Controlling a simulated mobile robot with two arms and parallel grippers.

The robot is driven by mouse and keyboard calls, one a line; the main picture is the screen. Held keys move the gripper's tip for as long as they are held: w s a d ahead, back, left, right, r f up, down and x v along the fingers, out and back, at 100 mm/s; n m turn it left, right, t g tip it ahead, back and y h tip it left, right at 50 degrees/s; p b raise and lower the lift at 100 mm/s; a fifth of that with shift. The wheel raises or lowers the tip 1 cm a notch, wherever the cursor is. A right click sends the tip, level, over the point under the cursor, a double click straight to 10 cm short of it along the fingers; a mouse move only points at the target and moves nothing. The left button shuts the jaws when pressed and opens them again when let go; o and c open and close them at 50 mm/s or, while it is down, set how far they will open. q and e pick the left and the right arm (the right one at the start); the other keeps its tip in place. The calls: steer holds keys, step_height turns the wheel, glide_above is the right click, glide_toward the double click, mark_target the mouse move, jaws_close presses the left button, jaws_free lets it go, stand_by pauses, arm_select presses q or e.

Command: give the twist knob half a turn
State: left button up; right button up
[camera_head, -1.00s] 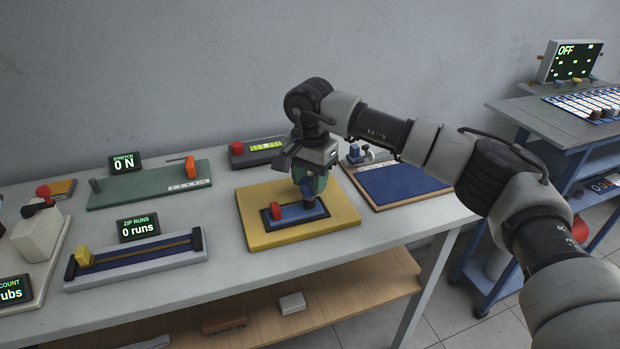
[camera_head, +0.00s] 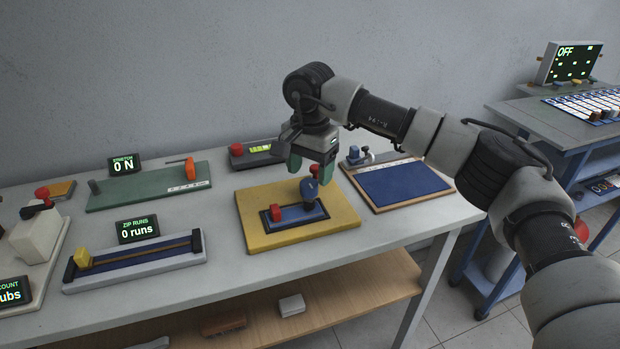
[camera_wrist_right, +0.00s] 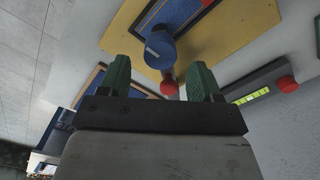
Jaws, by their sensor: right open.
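The blue twist knob (camera_head: 309,189) stands on the right part of a small dark-framed blue panel (camera_head: 285,220) on the yellow board. A pale line marks the top of the knob (camera_wrist_right: 159,49) in the right wrist view. My left gripper is in neither view.
A blue mat (camera_head: 405,188) lies to the right. A grey box with a red button (camera_head: 237,150) is behind.

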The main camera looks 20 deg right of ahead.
mark_target(310, 182)
step_height(310, 182, up, 8)
stand_by(0.6)
